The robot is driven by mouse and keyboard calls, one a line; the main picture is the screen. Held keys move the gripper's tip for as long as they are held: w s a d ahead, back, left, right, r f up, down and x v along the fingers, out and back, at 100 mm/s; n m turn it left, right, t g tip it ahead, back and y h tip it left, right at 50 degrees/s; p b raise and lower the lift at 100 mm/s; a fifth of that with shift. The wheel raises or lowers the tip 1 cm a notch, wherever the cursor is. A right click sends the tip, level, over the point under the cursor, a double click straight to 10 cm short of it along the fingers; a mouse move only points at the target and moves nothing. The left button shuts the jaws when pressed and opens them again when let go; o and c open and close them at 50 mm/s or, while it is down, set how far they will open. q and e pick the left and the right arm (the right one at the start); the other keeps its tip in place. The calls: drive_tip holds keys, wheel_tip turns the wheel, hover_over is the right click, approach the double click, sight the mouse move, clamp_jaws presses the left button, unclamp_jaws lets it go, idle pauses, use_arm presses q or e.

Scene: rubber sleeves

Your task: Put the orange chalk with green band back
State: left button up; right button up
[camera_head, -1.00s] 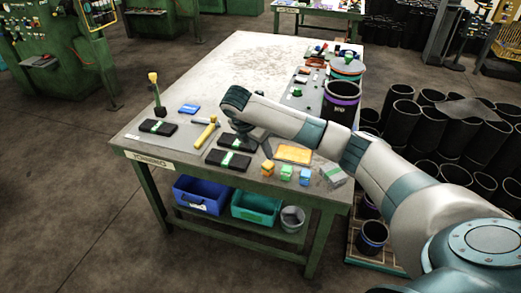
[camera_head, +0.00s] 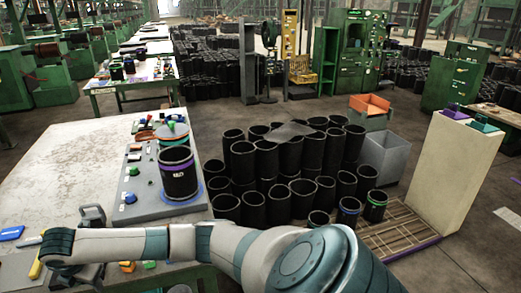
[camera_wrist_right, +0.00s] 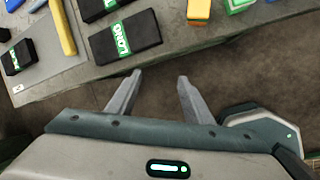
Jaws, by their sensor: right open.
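My right gripper (camera_wrist_right: 160,76) is open and empty. Its fingers point toward the table edge, with floor showing between them, and are apart from the blocks. In the head view my forearm hides much of the table front. My left gripper is not in view.
Black cases with green labels (camera_wrist_right: 124,37) and a yellow-handled tool (camera_wrist_right: 63,27) lie on the table. A grey board (camera_head: 150,210) carries small coloured pieces and a black sleeve (camera_head: 178,174). Several black sleeves stand on the floor at right. The table's far left is clear.

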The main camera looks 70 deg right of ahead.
drive_tip(key=s+a+f+m+t+y, duration=0.2)
drive_tip(key=a+f+m+t+y, duration=0.1)
drive_tip(key=a, duration=0.5)
drive_tip(key=s+a+f+m+t+y, duration=0.1)
drive_tip(key=a+f+m+t+y, duration=0.15)
drive_tip(key=a, duration=0.65)
drive_tip(key=s+d+f+m+g+h, duration=0.1)
drive_tip(key=s+d+f+m, duration=0.2)
drive_tip(key=s+f, duration=0.55)
drive_tip(key=s+d+f+m+g+h, duration=0.1)
drive_tip(key=s+d+f+m, duration=0.2)
drive_tip(key=f, duration=1)
drive_tip(key=s+d+f+m+g+h, duration=0.15)
drive_tip(key=s+d+f, duration=0.35)
drive_tip(key=f, duration=0.6)
drive_tip(key=s+d+f+m+g, duration=0.1)
drive_tip(key=s+f, duration=0.5)
drive_tip(key=s, duration=0.8)
drive_tip(key=s+d+f+m+g, duration=0.1)
drive_tip(key=s+f, duration=0.5)
drive_tip(key=s, duration=0.8)
drive_tip(key=s+f+m+g, duration=0.2)
drive_tip(key=s+f, duration=0.4)
drive_tip(key=s, duration=0.8)
drive_tip(key=shift+s+d+f+m+g, duration=0.3)
drive_tip(key=shift+d+m+g, duration=0.1)
drive_tip(key=shift+m, duration=0.2)
